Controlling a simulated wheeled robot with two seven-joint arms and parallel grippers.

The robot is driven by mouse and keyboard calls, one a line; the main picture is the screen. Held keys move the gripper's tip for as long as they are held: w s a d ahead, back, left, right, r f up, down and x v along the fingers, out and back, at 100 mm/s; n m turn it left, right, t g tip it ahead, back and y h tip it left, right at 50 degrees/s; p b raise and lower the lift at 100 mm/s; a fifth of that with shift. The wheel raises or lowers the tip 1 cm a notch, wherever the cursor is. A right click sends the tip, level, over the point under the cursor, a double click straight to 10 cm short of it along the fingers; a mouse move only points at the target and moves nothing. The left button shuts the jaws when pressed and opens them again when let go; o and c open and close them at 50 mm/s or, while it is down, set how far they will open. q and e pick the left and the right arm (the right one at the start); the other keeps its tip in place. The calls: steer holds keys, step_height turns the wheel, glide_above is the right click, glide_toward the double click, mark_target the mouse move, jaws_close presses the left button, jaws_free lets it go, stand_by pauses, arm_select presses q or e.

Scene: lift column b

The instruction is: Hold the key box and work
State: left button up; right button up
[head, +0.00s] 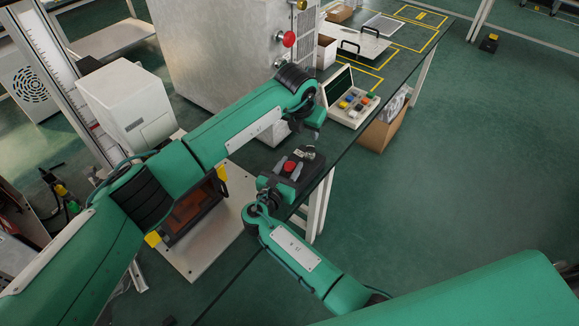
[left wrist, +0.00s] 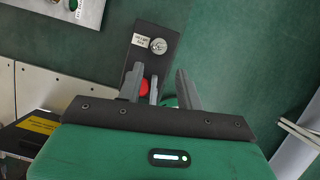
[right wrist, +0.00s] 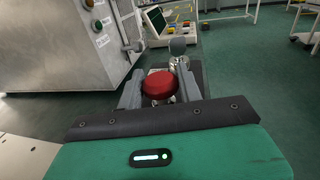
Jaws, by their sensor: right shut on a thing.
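The key box (head: 308,156) is a small black box with a red button (head: 289,166) and a silver round key lock with a white label. My right gripper (head: 283,174) is shut on the box at its red-button end and holds it up beside the table edge. In the right wrist view the red button (right wrist: 158,84) shows between the fingers, with the silver lock (right wrist: 178,47) behind. My left gripper (head: 317,132) is above the box, apart from it. In the left wrist view its fingers (left wrist: 157,85) are spread and empty, with the box (left wrist: 160,65) beyond them; the lock (left wrist: 158,46) faces up.
A dark table (head: 345,155) runs diagonally, with a grey metal cabinet (head: 215,50) and a console with coloured buttons (head: 350,105) on it. A cardboard box (head: 385,125) stands below its right edge. An orange-brown case (head: 195,210) lies on a pale board.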

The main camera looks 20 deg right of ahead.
stand_by(0.4)
arm_select(q)
steer(key=shift+s+d, duration=0.1)
steer(key=c, duration=0.5)
steer(key=s+d+h, duration=0.1)
steer(key=s+d+m+h, duration=0.1)
steer(key=d+f+m, duration=0.1)
steer(key=d, duration=0.1)
steer(key=shift+s+g+h, duration=0.4)
jaws_close()
steer(key=s+d+r+m+t+h, duration=0.1)
steer(key=s+d+r+m+h, duration=0.2)
steer(key=s+d+r+h, duration=0.7)
steer(key=w+a+f+n+t+h, duration=0.2)
steer(key=w+a+n+t, duration=0.1)
steer(key=w+a+t, duration=0.15)
steer(key=n+t+y, duration=0.6)
steer(key=y, duration=0.6)
glide_toward(313, 149)
steer(key=x, duration=0.6)
steer(key=shift+w+d, duration=0.15)
steer(key=shift+w, duration=0.05)
